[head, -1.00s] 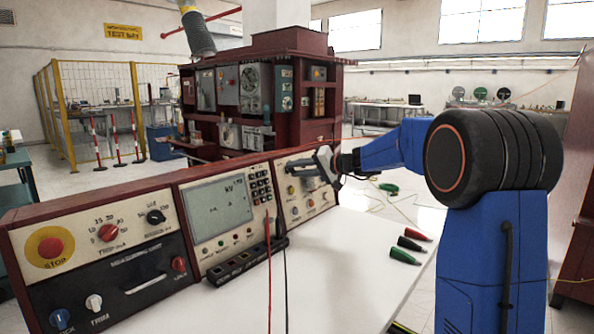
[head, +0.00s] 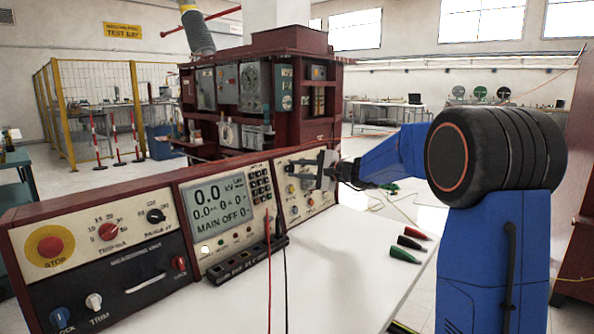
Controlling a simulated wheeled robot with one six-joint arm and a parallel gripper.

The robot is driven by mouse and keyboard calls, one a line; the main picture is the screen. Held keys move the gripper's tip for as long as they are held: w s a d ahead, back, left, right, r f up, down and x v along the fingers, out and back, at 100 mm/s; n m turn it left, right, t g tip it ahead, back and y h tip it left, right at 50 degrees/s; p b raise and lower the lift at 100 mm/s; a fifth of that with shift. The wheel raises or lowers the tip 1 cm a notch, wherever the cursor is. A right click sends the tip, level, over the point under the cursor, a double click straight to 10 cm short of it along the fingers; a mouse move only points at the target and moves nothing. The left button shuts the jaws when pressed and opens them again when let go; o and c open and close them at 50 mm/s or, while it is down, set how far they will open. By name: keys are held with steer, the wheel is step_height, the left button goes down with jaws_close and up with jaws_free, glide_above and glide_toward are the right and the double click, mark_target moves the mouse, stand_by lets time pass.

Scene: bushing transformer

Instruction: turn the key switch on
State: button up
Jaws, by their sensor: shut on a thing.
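My gripper (head: 304,168) is at the right-hand panel (head: 285,213) of the dark red test console, shut on the key switch. The jaws hide the key switch, so its angle cannot be seen. The display (head: 220,205) to the left of the gripper is lit and reads 0.0 kV, with further zeros and MAIN OFF below.
A red stop button (head: 50,247), knobs and a keypad (head: 260,184) are on the console. Red and black leads run from a black socket strip (head: 240,265). Red, black and green plugs (head: 405,256) lie on the white table (head: 340,280), otherwise mostly clear here.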

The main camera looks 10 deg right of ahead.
steer(key=shift+f+m+t+h, duration=0.1)
steer(key=shift+m+t+h, duration=0.15)
steer(key=shift+m, duration=1.05)
steer(key=shift+f+m+t+h, duration=0.15)
steer(key=shift+m+t, duration=0.1)
steer(key=shift+m, duration=1.05)
steer(key=o, duration=1)
steer(key=shift+o, duration=0.2)
steer(key=shift+r, duration=0.1)
steer(key=shift+s, duration=0.15)
steer(key=v, duration=1.7)
steer(key=shift+d, duration=0.15)
steer(key=shift+s+d, duration=0.1)
